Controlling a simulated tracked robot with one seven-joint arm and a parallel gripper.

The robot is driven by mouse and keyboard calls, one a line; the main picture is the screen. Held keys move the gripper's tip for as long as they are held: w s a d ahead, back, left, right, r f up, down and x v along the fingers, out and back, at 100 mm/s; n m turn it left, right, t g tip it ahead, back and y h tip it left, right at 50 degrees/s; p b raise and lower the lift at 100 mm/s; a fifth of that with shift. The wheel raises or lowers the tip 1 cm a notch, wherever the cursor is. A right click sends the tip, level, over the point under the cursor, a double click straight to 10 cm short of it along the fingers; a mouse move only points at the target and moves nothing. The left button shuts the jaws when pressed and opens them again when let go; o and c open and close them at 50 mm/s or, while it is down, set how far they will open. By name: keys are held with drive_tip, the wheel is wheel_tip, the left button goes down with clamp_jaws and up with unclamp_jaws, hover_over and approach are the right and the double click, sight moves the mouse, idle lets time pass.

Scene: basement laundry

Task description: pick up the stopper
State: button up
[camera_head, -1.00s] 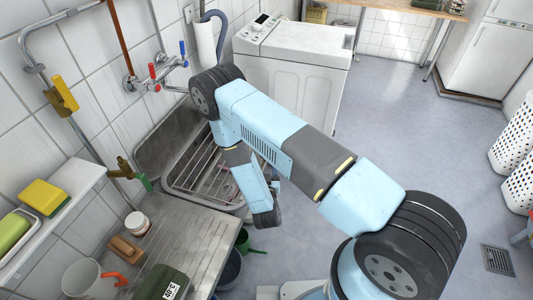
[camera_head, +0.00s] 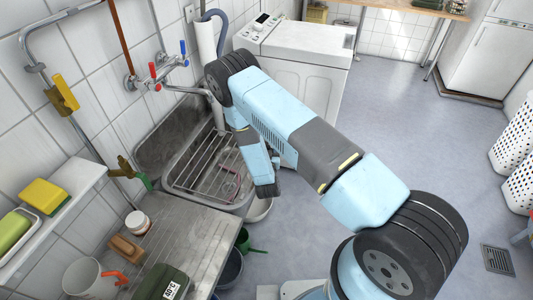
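I cannot make out the stopper for certain. A small reddish item (camera_head: 233,184), too small to identify, shows at the wire rack in the sink (camera_head: 172,178). My arm reaches over the sink's right side and bends down there. Its dark lower end (camera_head: 267,190) hangs by the sink's right edge. I cannot tell the fingers apart in this view, nor whether they hold anything.
Left of the sink, the metal drainboard (camera_head: 205,232) carries a small jar (camera_head: 137,222), a wooden brush (camera_head: 126,247), a mug (camera_head: 88,279) and a dark green box (camera_head: 163,284). The floor at right is open.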

drive_tip(key=shift+w, duration=0.45)
drive_tip(key=shift+c, duration=0.4)
clamp_jaws()
drive_tip(key=shift+s+d+r, duration=0.1)
